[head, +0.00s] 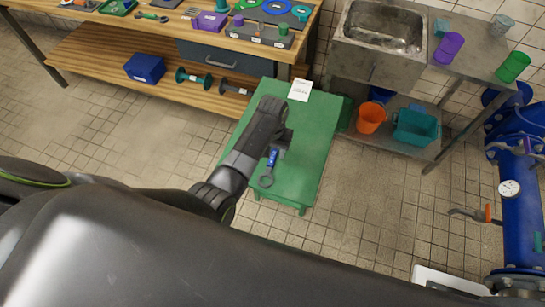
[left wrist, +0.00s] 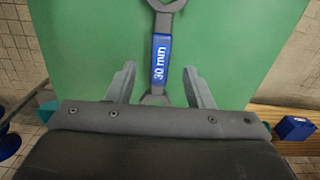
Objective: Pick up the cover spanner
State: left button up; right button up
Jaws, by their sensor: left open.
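The cover spanner (head: 267,180) lies on a small green table (head: 315,145). It has a grey metal ring end and a blue grip. My left gripper (head: 284,142) is over the table at the spanner's far end. In the left wrist view the gripper (left wrist: 159,70) is open, one finger on each side of the spanner, with gaps on both sides. The spanner's near end is partly hidden by the gripper body. My right gripper is not in view.
A white label card (head: 300,90) lies at the table's far edge. A wooden workbench (head: 120,75) with tools stands behind to the left. A sink unit (head: 380,27) with an orange bucket (head: 371,117) and a teal crate (head: 415,126) stands behind right. Blue pipework (head: 522,195) is at far right.

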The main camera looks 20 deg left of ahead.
aim_at(272, 157)
pick_arm(q)
jog(key=shift+f, duration=1.75)
grip_shut()
